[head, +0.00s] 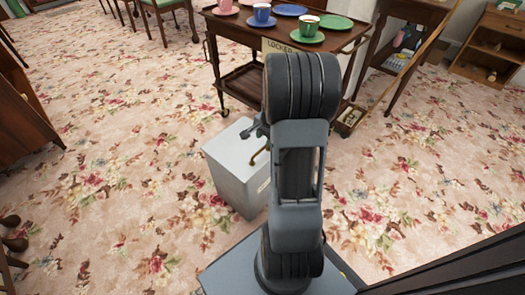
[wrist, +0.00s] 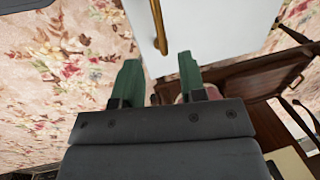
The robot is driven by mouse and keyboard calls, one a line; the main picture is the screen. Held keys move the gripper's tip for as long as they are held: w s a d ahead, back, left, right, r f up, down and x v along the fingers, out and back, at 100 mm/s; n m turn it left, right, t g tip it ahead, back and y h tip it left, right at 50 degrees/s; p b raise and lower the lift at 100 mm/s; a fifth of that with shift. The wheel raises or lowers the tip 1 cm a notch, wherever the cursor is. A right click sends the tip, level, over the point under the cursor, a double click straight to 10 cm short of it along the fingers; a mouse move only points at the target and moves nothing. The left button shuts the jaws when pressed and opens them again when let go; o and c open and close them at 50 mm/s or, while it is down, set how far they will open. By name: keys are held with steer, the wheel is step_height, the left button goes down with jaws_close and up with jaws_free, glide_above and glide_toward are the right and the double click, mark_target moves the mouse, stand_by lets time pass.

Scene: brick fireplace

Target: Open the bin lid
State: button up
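The bin is a pale grey-white box (head: 232,172) standing on the carpet, left of my arm in the head view. Its lid (wrist: 212,30) shows as a white panel at the top of the wrist view and looks closed. A brass bar handle (wrist: 159,28) lies along the lid; part of it also shows beside my arm in the head view (head: 261,152). My gripper (wrist: 160,80) is open, its two green fingers apart with nothing between them. The handle's near end lies just beyond the gap between the fingertips; no contact shows. My arm hides the bin's right side in the head view.
A wooden trolley (head: 232,52) with cups, plates and a "LOCKED" sign (head: 285,47) stands just behind the bin. A wooden table (head: 412,12) is at the back right, a dark cabinet (head: 22,115) at the left. The flowered carpet left of the bin is clear.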

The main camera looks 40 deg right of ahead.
mark_target(262, 149)
steer(key=f+b, duration=0.1)
steer(key=f, duration=0.2)
steer(key=w+f+b, duration=0.1)
steer(key=f, duration=0.2)
steer(key=shift+w+a+f, duration=0.15)
steer(key=shift+f, duration=0.1)
steer(key=shift+c, duration=0.4)
jaws_close()
